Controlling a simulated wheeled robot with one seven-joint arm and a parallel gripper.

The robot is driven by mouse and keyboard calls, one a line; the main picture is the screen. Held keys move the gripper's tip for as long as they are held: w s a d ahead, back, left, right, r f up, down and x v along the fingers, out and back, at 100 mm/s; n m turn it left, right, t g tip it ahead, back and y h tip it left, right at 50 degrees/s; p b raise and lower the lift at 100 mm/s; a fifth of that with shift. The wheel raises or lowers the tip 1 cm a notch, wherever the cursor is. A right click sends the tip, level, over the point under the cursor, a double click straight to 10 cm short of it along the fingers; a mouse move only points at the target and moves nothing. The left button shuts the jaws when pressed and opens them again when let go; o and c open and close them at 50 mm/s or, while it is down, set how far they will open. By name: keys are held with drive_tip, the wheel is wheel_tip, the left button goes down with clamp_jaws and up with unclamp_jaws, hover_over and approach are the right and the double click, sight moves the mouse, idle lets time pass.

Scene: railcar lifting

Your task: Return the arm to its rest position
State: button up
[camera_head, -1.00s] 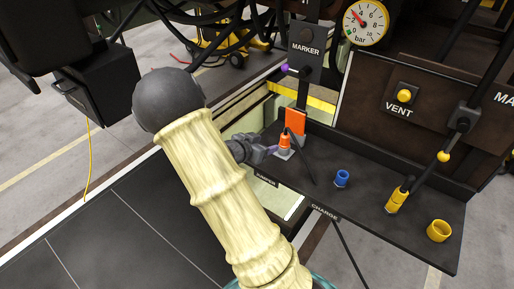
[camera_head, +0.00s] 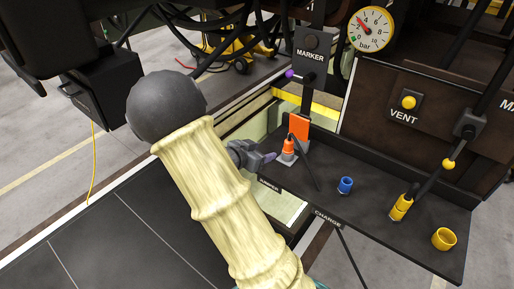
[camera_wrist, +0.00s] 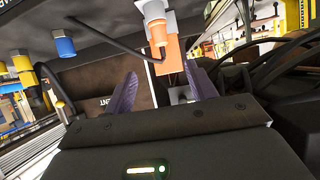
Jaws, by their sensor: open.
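My arm in its pale cover crosses the middle of the head view. My gripper (camera_head: 262,157) is at the left edge of the dark shelf, close to the orange plug (camera_head: 288,147), with the arm hiding part of it. In the wrist view my gripper (camera_wrist: 160,95) shows two purple fingers spread apart with nothing held between them. The orange plug (camera_wrist: 158,35) shows beyond the fingers with its cable, in front of an orange plate (camera_wrist: 170,58). The plug stands in a grey socket on the shelf, apart from the fingers.
The dark shelf (camera_head: 310,192) also holds a blue socket (camera_head: 345,185), a yellow plug (camera_head: 401,207) and a yellow socket (camera_head: 444,239). A MARKER lever (camera_head: 291,74), a gauge (camera_head: 370,31) and a VENT button (camera_head: 408,102) are behind. A dark box (camera_head: 110,85) hangs left; the lower left deck is clear.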

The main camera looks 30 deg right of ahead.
drive_tip(key=s+a+f+n+t+y, duration=0.1)
drive_tip(key=s+a+n+t+y, duration=0.1)
drive_tip(key=a+n+y, duration=0.95)
drive_tip(key=s+a+n+g, duration=0.1)
drive_tip(key=s+a, duration=0.2)
drive_tip(key=s, duration=0.3)
drive_tip(key=s+a+r+n+g, duration=0.1)
drive_tip(key=s+a+n+g, duration=0.1)
drive_tip(key=s+a, duration=0.2)
drive_tip(key=s, duration=0.3)
drive_tip(key=shift+r+g+y+b, duration=0.2)
drive_tip(key=shift+g+y+b, duration=0.1)
drive_tip(key=shift+y+b, duration=0.1)
drive_tip(key=shift+a, duration=0.1)
